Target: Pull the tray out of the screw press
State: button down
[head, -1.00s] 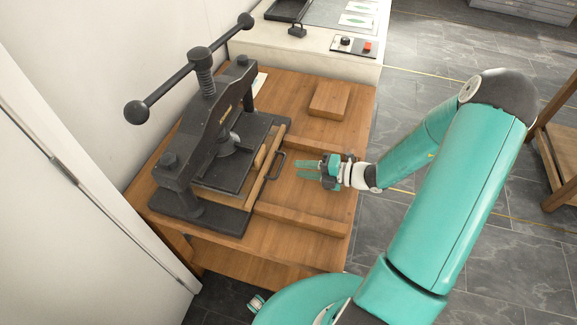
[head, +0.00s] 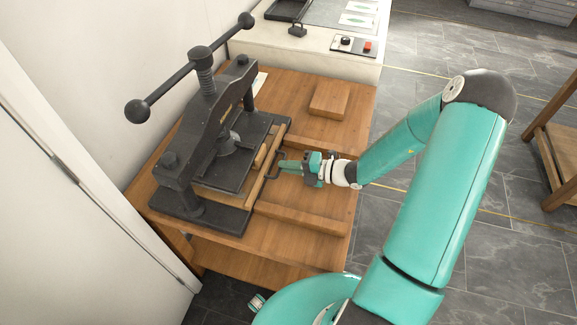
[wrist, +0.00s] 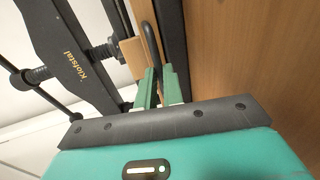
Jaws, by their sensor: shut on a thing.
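The black screw press (head: 205,130) stands on a wooden table at the left of the head view. The tray (head: 256,188) sits in the press, under its platen. Its wooden front board faces my arm. A black bar handle (head: 271,177) is on that front; it also shows in the wrist view (wrist: 150,40). My gripper (head: 284,166) is at the handle, level with the middle of the tray front. In the wrist view its green fingers (wrist: 159,78) are shut on the handle, one on each side.
Two wooden rails (head: 303,219) run across the table in front of the tray, with bare tabletop between them. A wooden block (head: 329,100) lies behind the far rail. A pale bench with a control box (head: 354,46) stands at the back. A white wall is close on the left.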

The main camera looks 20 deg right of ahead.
jog(key=f+v, duration=0.2)
jog(key=v, duration=1.1)
jog(key=d+f+v, duration=0.1)
jog(key=f+v, duration=0.2)
jog(key=v, duration=0.9)
jog(key=shift+s+d, duration=0.3)
jog(key=shift+s, duration=0.15)
jog(key=c, duration=1.5)
grip_release()
jog(key=v, duration=1.3)
jog(key=shift+s+d+r, duration=0.15)
jog(key=shift+d, duration=0.2)
